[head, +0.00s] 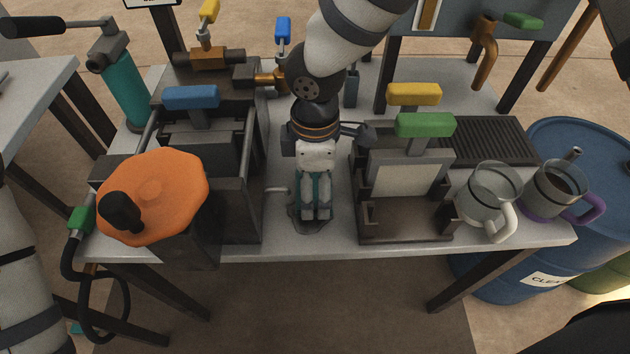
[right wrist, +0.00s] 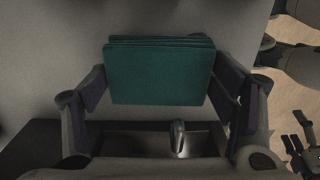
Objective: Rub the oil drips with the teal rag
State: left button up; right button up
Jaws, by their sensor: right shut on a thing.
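My right gripper (head: 316,212) points down at the front middle of the table. It is shut on the teal rag (right wrist: 160,72), a folded pad that shows between the fingers in the right wrist view. In the head view only thin teal edges of the rag show beside the fingers. A dark oil patch (head: 298,222) lies on the grey tabletop around and under the fingertips; the gripper hides part of it. I cannot tell whether the rag touches the table. My left arm shows at the left edge; what seems my left gripper (right wrist: 304,152) is cut off in the right wrist view.
A press with an orange handwheel (head: 160,190) stands left of the gripper. A dark stand with a green-topped handle (head: 425,125) stands close on the right. Two clear jugs, one (head: 487,195) with a white handle, are at the right edge. A blue barrel (head: 585,150) stands beyond.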

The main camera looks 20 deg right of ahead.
aim_at(316, 209)
jog(key=shift+f, duration=0.1)
dwell(0.3)
pick_arm(q)
jog(key=shift+s+f, duration=0.15)
pick_arm(e)
jog(key=shift+f, duration=0.35)
jog(key=shift+f, duration=0.15)
jog(key=shift+o, duration=0.2)
jog(key=shift+s, duration=0.35)
jog(key=s, duration=0.1)
jog(key=s+a+p, duration=0.1)
jog(key=s, duration=0.1)
jog(key=shift+s, duration=0.15)
jog(key=shift+c, duration=0.2)
jog(key=shift+s+a+p, duration=0.1)
jog(key=shift+s+p, duration=0.15)
jog(key=shift+p, duration=0.05)
pick_arm(q)
jog(key=shift+w+r+t, duration=0.4)
jog(key=shift+w+r, duration=0.7)
jog(key=shift+w, duration=0.05)
pick_arm(e)
jog(key=shift+s+f, duration=0.1)
jog(key=shift+f, duration=0.1)
pick_arm(q)
jog(key=shift+w+r, duration=0.1)
jog(key=shift+w, duration=0.05)
pick_arm(e)
jog(key=shift+r, duration=0.8)
